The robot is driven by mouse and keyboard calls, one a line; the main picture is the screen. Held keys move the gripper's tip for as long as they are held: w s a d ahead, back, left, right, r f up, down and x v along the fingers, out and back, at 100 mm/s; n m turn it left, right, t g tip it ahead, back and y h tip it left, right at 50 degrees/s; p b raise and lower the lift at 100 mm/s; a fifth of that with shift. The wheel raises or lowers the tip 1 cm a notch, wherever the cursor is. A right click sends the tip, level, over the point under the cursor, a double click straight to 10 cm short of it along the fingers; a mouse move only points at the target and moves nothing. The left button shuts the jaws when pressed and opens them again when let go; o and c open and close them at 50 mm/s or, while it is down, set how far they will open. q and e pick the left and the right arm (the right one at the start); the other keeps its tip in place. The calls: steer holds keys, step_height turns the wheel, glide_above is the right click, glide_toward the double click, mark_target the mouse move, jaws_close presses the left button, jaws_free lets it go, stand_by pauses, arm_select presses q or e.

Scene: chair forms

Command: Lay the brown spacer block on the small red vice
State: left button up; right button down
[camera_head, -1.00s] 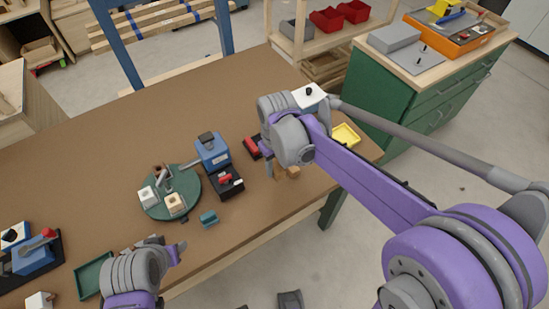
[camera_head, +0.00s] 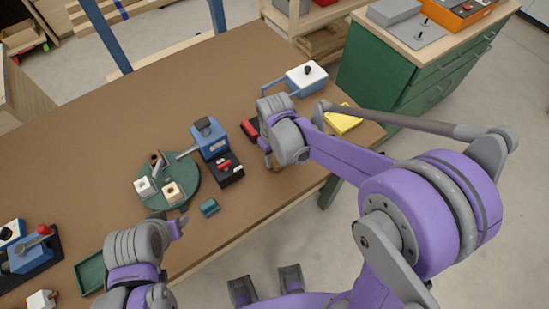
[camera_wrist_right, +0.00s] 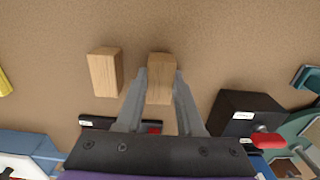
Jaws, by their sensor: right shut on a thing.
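The brown spacer block (camera_wrist_right: 160,78) is a small wooden block between the fingers of my right gripper (camera_wrist_right: 160,74) in the right wrist view. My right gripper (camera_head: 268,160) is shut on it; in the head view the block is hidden. The small red vice (camera_head: 250,128), red with black parts, is just left of my right wrist in the head view. In the right wrist view it is partly covered by the gripper body (camera_wrist_right: 98,123). My left gripper (camera_head: 180,224) is near the table's front edge; its finger opening is unclear.
A similar wooden block (camera_wrist_right: 104,72) stands beside the gripped one. A black box with a red lever (camera_head: 229,173), a blue device (camera_head: 209,138), a green turntable (camera_head: 168,186) and a small teal piece (camera_head: 209,208) are to the left. A yellow tray (camera_head: 343,120) is to the right.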

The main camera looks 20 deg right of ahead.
steer(key=shift+f, duration=0.25)
steer(key=shift+f, duration=0.15)
steer(key=c, duration=0.5)
jaws_free()
steer(key=shift+c, duration=0.2)
steer(key=shift+r, duration=0.25)
step_height(320, 180, up, 12)
steer(key=p, duration=0.1)
steer(key=s+d+f+m+t, duration=0.1)
steer(key=s+d+m+t, duration=0.1)
steer(key=s, duration=0.5)
steer(key=s+d+f+m+t, duration=0.2)
steer(key=s+d+t, duration=0.1)
steer(key=s, duration=0.4)
steer(key=shift+s+d, duration=0.15)
steer(key=shift+d, duration=0.65)
